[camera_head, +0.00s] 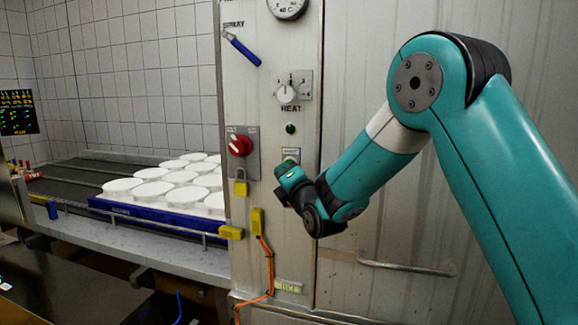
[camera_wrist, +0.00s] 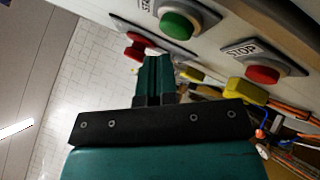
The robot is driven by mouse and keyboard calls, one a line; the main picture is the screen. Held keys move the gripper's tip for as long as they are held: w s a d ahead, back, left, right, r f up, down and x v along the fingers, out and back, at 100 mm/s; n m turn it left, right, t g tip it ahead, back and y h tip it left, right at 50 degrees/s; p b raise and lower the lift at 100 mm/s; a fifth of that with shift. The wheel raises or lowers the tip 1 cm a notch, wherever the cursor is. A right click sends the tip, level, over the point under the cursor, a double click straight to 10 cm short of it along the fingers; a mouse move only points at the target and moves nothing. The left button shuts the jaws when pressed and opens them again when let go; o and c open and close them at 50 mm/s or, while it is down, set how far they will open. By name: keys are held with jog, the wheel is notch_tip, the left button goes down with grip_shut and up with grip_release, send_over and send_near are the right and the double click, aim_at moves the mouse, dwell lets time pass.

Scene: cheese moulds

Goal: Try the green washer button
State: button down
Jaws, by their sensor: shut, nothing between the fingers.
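The green washer button (camera_wrist: 180,22) is a round green cap on a grey plate in the wrist view, with part of its label cut off at the picture's edge. In the head view its plate (camera_head: 291,153) shows just above my gripper (camera_head: 283,170), which covers most of the button. In the wrist view my gripper (camera_wrist: 155,62) is shut and empty. Its fingertips are beside and below the green button in the picture. I cannot tell whether they touch the panel.
A red button (camera_wrist: 262,74) marked STOP sits right of the green one in the wrist view. White moulds (camera_head: 180,178) stand on a blue tray (camera_head: 150,217) at left.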

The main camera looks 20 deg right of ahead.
jog(key=s+a+b, duration=0.1)
jog(key=s+b, duration=0.1)
jog(key=s+a+b, duration=0.2)
jog(key=b, duration=0.1)
dwell(0.7)
dwell(0.6)
